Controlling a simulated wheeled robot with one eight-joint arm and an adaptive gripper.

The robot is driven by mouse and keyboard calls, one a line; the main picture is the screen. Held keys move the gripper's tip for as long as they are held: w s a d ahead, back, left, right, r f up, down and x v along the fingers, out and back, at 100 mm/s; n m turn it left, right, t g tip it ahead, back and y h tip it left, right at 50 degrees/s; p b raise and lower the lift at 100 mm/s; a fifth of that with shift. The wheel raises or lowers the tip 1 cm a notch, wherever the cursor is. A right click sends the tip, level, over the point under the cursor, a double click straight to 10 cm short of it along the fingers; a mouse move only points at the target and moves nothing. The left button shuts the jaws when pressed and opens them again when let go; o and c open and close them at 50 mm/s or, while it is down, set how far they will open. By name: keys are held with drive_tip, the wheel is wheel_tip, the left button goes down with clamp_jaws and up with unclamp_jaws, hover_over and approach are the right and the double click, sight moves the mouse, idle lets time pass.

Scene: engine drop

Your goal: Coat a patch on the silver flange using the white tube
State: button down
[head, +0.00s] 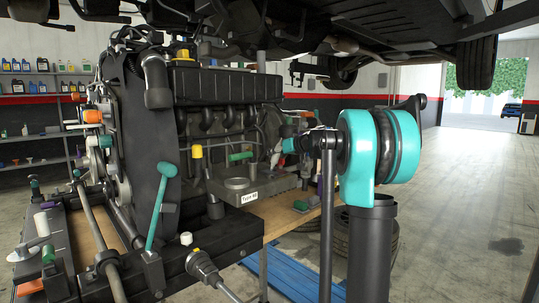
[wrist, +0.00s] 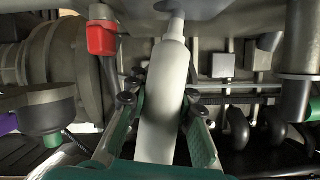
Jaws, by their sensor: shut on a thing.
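The white tube (wrist: 165,85) stands nearly upright in the wrist view, with its narrow nozzle at the top. My gripper (wrist: 162,102) is shut on it, with one green-and-grey finger on each side. The nozzle reaches a pale grey surface (wrist: 215,18) along the top edge; I cannot tell whether it touches. I cannot tell whether this surface is the silver flange. In the head view, a round silver disc (head: 237,183) sits on a grey block beside the engine. My gripper and the tube in it cannot be made out clearly there.
The black engine (head: 225,87) stands on a dark frame, under a raised vehicle. A teal-handled tool (head: 160,205) leans in front of it. In the wrist view, a red cap (wrist: 101,38) and a grey pipe (wrist: 297,70) flank the tube. Open floor lies at the right.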

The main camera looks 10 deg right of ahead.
sight(279, 155)
drive_tip(key=shift+s+d, duration=0.75)
drive_tip(key=shift+s, duration=0.3)
drive_tip(key=shift+s+d+r, duration=0.15)
drive_tip(key=shift+s+d, duration=0.7)
drive_tip(key=shift+s, duration=0.3)
drive_tip(key=shift+s+d, duration=0.45)
drive_tip(key=shift+s, duration=0.15)
drive_tip(key=shift+w+a+f, duration=0.1)
drive_tip(key=shift+f, duration=0.1)
drive_tip(key=shift+w+a, duration=0.35)
drive_tip(key=shift+w, duration=0.3)
drive_tip(key=shift+w+a, duration=0.35)
drive_tip(key=shift+w, duration=0.25)
drive_tip(key=shift+w+a+r, duration=0.1)
drive_tip(key=shift+w+a, duration=0.3)
drive_tip(key=shift+w, duration=0.35)
drive_tip(key=shift+w+a+r, duration=0.1)
drive_tip(key=shift+w+a, duration=0.25)
drive_tip(key=shift+w, duration=0.35)
drive_tip(key=shift+w+a+f, duration=0.1)
drive_tip(key=shift+w+a, duration=0.3)
drive_tip(key=shift+w, duration=0.25)
drive_tip(key=shift+w+a, duration=0.35)
drive_tip(key=shift+w, duration=0.35)
drive_tip(key=shift+w+a+f, duration=0.1)
drive_tip(key=shift+w+a, duration=0.3)
drive_tip(key=shift+w, duration=0.25)
